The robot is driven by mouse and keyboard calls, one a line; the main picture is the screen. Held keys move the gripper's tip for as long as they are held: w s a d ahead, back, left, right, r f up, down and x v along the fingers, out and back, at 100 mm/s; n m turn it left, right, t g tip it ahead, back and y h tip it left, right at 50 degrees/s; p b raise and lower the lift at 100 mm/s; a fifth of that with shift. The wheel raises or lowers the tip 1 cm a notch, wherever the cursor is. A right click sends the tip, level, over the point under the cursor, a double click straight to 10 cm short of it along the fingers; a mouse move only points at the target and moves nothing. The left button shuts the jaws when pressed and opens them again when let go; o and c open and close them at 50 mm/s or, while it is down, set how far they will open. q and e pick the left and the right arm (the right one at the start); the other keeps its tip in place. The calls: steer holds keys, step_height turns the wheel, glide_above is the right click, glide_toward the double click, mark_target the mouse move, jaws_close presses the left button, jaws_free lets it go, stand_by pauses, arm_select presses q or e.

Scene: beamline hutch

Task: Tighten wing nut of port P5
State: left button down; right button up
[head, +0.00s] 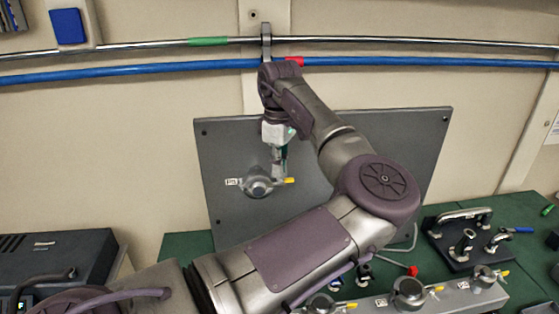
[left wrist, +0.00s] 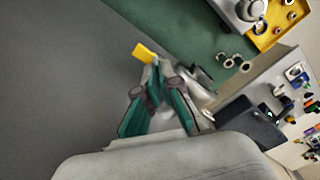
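A round metal port (head: 257,188) sits on the grey upright panel (head: 420,150), with a small label (head: 233,182) on its left that is too small to read surely. Its wing nut has a yellow tip (head: 289,180) on the right, which also shows in the left wrist view (left wrist: 144,52). My left gripper (head: 279,174) points down at the nut from above. In the left wrist view its fingertips (left wrist: 158,68) come together right at the yellow-tipped wing and look shut on it. The contact itself is partly hidden by the fingers. My right gripper is in neither view.
More ports with yellow-tipped nuts (head: 410,292) stand along a grey block on the green bench (head: 188,246). A dark box (head: 62,262) stands left. Blue and metal pipes (head: 130,72) cross the wall above.

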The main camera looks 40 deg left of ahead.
arm_select(q)
steer(key=shift+r, duration=0.1)
steer(key=c, duration=1.4)
jaws_free()
steer(key=shift+o, duration=0.2)
step_height(320, 180, up, 12)
